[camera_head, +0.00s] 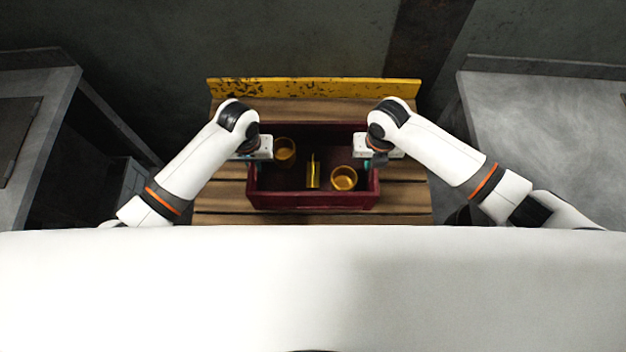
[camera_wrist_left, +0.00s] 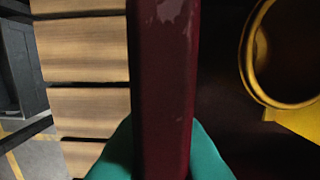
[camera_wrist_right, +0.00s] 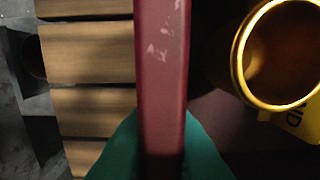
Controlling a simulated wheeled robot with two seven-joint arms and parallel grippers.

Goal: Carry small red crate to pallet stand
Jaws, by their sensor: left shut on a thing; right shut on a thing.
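The small red crate (camera_head: 312,201) is on or just above the slatted wooden pallet stand (camera_head: 212,205) in the head view; I cannot tell if it touches the slats. It holds two brass-coloured cups (camera_head: 344,178) and an upright yellow piece (camera_head: 313,172). My left gripper (camera_head: 244,158) is shut on the crate's left wall, with green fingertips on either side of the red rim (camera_wrist_left: 163,80) in the left wrist view. My right gripper (camera_head: 380,158) is shut on the right wall, and its fingertips straddle the rim (camera_wrist_right: 162,75) in the right wrist view.
A worn yellow board (camera_head: 315,88) runs along the stand's back edge. A grey table (camera_head: 40,85) stands at the left and another grey table (camera_head: 545,130) at the right. Bare slats show on both sides of the crate.

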